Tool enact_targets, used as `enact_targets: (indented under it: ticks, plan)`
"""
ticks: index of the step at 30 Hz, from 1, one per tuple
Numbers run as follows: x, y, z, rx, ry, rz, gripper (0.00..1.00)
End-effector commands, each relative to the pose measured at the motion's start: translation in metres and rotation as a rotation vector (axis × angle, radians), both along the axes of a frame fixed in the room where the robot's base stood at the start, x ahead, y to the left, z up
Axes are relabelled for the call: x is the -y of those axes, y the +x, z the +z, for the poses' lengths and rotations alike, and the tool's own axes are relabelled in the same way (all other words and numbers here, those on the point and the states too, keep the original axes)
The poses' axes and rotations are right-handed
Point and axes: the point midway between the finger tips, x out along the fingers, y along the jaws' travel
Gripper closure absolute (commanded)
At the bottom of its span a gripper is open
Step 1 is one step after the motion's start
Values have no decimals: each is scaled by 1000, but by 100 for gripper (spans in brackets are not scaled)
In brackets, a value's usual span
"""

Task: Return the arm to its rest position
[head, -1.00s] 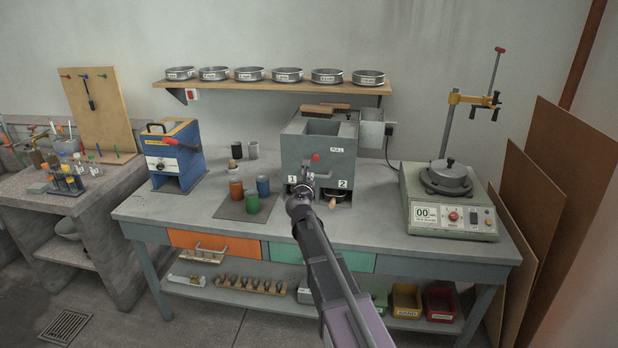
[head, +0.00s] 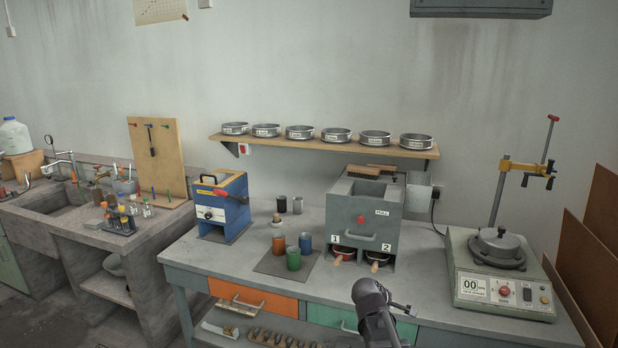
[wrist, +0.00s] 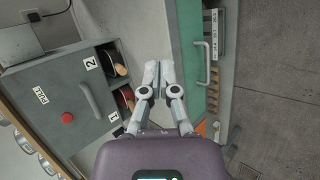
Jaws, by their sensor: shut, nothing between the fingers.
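My gripper (wrist: 158,74) is shut and empty in the wrist view, its two fingertips together. It hangs over the front of the bench, beside the green drawer (wrist: 190,60) and in front of the grey splitter box (wrist: 55,100). In the head view my arm (head: 375,310) shows at the bottom, right of centre, bent low before the bench front; its lower part is cut off by the frame edge.
The splitter box (head: 362,215) holds two pans with wooden handles in its slots. Orange, green and blue cups stand on a dark mat (head: 270,265). A blue device (head: 222,208), a sieve shaker (head: 500,285) and a shelf of sieves (head: 320,146) surround them.

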Motion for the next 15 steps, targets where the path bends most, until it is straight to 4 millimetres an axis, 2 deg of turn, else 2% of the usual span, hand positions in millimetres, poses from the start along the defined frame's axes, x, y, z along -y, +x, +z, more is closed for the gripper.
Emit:
enact_targets:
  ticks: [1, 9, 15]
  plan:
    - [-1, -21, -5, -8, 86, -76, 100]
    - [-25, -114, -35, -98, 523, -535, 100]
    - [-50, -166, -41, -193, 720, -808, 100]
